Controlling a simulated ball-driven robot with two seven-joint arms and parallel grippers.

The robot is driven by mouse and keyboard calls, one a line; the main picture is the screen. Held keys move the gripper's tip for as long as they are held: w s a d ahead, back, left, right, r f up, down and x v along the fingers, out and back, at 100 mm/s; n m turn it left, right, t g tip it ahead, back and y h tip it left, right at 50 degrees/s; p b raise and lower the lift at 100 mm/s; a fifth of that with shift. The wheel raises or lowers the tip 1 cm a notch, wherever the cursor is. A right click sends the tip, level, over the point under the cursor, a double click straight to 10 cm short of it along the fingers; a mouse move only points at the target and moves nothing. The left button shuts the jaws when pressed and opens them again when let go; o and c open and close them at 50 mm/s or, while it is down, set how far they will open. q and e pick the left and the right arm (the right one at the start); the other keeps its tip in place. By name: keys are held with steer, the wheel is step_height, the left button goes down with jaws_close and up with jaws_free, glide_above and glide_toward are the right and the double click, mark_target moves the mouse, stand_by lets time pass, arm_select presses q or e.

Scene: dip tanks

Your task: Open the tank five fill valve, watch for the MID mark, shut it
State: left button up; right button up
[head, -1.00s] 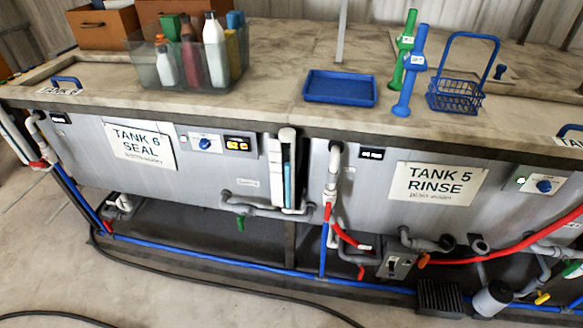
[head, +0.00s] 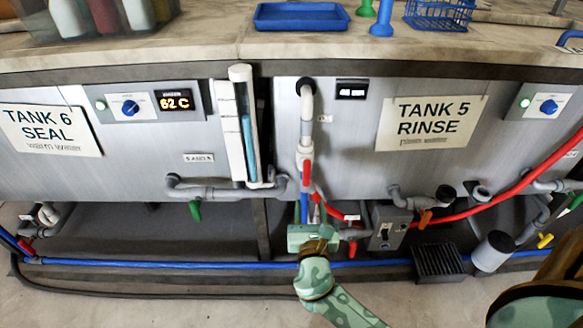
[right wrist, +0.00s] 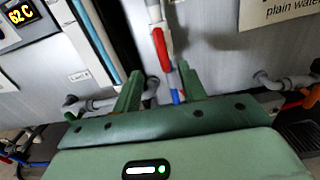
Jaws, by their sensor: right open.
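The tank 5 front (head: 350,110) carries the sign "TANK 5 RINSE" (head: 432,122). A white vertical pipe (head: 306,125) runs down its left side, with a red lever (head: 306,172) lying along it. The lever also shows in the right wrist view (right wrist: 161,48). A clear level tube (head: 246,130) with blue liquid stands left of the pipe beside a pale scale plate; no MID mark is legible. My green right gripper (head: 313,232) is below the lever in the head view. In the right wrist view its open, empty fingers (right wrist: 160,88) point up towards the lever, apart from it. My left gripper is not in view.
Tank 6 (head: 130,165) is at left, its display (head: 174,101) reading 62 C. A grey switch box (head: 388,228), a red hose (head: 520,185) and grey pipes crowd the lower right. A blue pipe (head: 200,265) runs low along the front. A blue tray (head: 301,16) sits on the worktop.

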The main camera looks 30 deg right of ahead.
mark_target(307, 173)
steer(key=b+x, duration=0.1)
steer(key=x, duration=0.4)
steer(key=b+x, duration=0.1)
steer(key=x, duration=0.4)
steer(key=b+x, duration=0.2)
steer(key=x, duration=0.3)
steer(key=shift+w+f, duration=0.1)
steer(key=shift+f, duration=0.25)
steer(key=shift+w+d+r, duration=0.15)
steer(key=shift+w+d, duration=0.15)
steer(key=shift+w, duration=0.25)
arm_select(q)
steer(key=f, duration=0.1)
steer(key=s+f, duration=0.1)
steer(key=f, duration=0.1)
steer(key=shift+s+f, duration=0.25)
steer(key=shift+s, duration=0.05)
arm_select(e)
jaws_close()
